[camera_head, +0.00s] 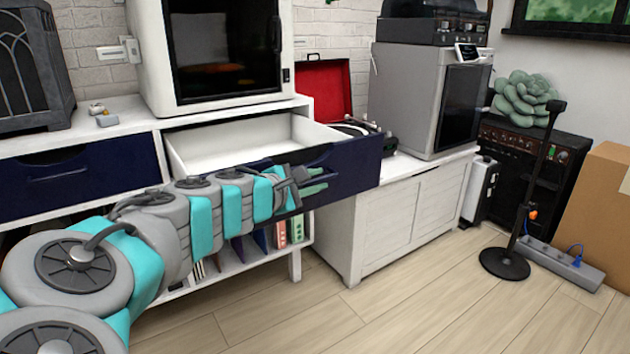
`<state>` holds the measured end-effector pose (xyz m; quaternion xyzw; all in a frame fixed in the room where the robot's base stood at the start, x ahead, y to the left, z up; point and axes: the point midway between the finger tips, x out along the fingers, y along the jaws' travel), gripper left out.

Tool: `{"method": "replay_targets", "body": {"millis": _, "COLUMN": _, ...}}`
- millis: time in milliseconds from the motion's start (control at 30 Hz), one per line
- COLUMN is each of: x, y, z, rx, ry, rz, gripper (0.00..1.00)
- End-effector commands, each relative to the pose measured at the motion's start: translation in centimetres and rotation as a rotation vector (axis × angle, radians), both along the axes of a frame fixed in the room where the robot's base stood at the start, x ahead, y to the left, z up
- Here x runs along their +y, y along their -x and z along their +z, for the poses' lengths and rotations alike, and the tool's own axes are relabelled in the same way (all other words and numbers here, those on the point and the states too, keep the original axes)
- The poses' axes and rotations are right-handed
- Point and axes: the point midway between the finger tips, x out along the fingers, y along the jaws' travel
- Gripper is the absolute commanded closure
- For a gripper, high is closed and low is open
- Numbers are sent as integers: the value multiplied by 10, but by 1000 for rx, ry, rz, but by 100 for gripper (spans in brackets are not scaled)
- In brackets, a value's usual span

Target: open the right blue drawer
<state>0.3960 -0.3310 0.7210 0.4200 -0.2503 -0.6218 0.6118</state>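The right blue drawer (352,168) is pulled well out of the white cabinet, and its white inside (235,150) is bare where it shows. My gripper (312,180) is in front of the drawer's dark blue front, towards its right part. Its two green-tipped fingers are apart, with a gap between them and nothing seen in it. I cannot tell whether they touch the front or its handle. My arm hides the left part of that front. The left blue drawer (110,172) is shut.
A white-framed machine (222,50) stands above the open drawer. A white low cabinet (405,215) with a grey machine and a red-lidded case (325,90) is to the right. A black stand (505,262) and power strip (562,262) are on the floor. The front floor is clear.

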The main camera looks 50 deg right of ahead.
Motion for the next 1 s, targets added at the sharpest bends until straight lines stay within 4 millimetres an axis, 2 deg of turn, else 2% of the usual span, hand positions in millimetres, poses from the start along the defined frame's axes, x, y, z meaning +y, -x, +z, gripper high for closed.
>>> {"method": "replay_targets", "body": {"millis": 600, "x": 66, "y": 6, "z": 15, "rx": 0, "ry": 0, "rz": 4, "gripper": 75}}
{"method": "replay_targets", "body": {"millis": 1000, "x": 75, "y": 7, "z": 16, "rx": 0, "ry": 0, "rz": 2, "gripper": 75}}
